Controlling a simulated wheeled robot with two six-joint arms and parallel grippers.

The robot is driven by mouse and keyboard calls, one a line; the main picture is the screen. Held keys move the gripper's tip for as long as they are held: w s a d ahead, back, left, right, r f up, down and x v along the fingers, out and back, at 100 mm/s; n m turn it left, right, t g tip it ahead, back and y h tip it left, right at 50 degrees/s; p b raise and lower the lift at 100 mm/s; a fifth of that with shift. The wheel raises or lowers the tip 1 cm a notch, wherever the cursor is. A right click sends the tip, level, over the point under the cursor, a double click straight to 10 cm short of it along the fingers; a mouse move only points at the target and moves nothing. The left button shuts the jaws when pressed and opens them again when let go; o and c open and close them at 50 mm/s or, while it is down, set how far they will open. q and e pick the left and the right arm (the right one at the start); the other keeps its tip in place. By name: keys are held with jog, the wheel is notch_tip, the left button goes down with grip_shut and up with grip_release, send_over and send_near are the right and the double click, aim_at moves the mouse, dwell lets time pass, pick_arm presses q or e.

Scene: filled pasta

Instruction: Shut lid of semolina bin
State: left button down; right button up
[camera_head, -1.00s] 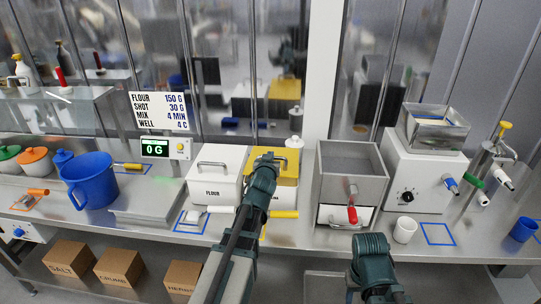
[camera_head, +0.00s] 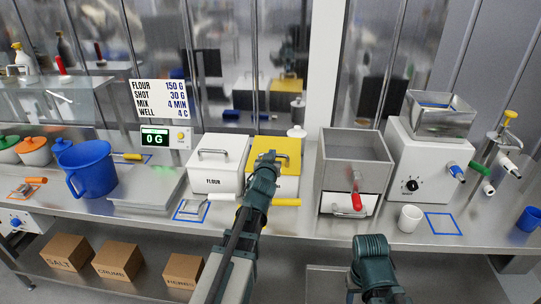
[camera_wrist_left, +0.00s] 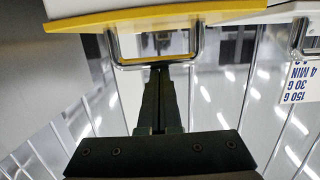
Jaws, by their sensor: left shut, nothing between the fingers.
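The semolina bin (camera_head: 288,185) is a white box with a yellow lid (camera_head: 289,147), beside the flour bin. The lid looks down flat over the bin; I cannot tell whether a small gap is left. My left gripper (camera_head: 268,157) is shut and empty at the lid's metal handle, and my arm hides much of the bin front and label. In the left wrist view the lid's yellow edge (camera_wrist_left: 230,18) and looped handle (camera_wrist_left: 199,45) are close ahead of my shut fingertips (camera_wrist_left: 160,70), with no clear grasp. My right arm shows at the lower right, but its jaws do not.
The flour bin (camera_head: 216,171) stands close on the left, and a metal box with a red handle (camera_head: 352,160) on the right. A yellow-handled tool (camera_head: 286,202) lies in front. A white cup (camera_head: 410,217) and blue jug (camera_head: 88,172) are farther off.

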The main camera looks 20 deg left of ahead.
pick_arm(q)
jog(key=shift+s+d+f+g, duration=0.2)
jog(key=shift+s+f+g, duration=0.3)
jog(key=shift+f, duration=0.4)
pick_arm(e)
jog(key=shift+f, duration=0.15)
pick_arm(q)
jog(key=shift+s+d+r+p, duration=0.1)
jog(key=shift+r+p, duration=0.6)
jog(key=shift+r, duration=0.05)
notch_tip(320, 180, up, 5)
jog(key=t+p, duration=0.1)
jog(key=p, duration=0.3)
pick_arm(e)
notch_tip(320, 180, up, 5)
pick_arm(q)
jog(key=s+d+f+b, duration=0.2)
jog(key=s+f+b, duration=0.4)
jog(key=s, duration=0.2)
pick_arm(e)
notch_tip(320, 180, down, 6)
jog(key=s+d, duration=0.1)
jog(key=shift+s+d, duration=0.3)
jog(key=shift+s, duration=0.05)
pick_arm(q)
jog(key=shift+w, duration=0.1)
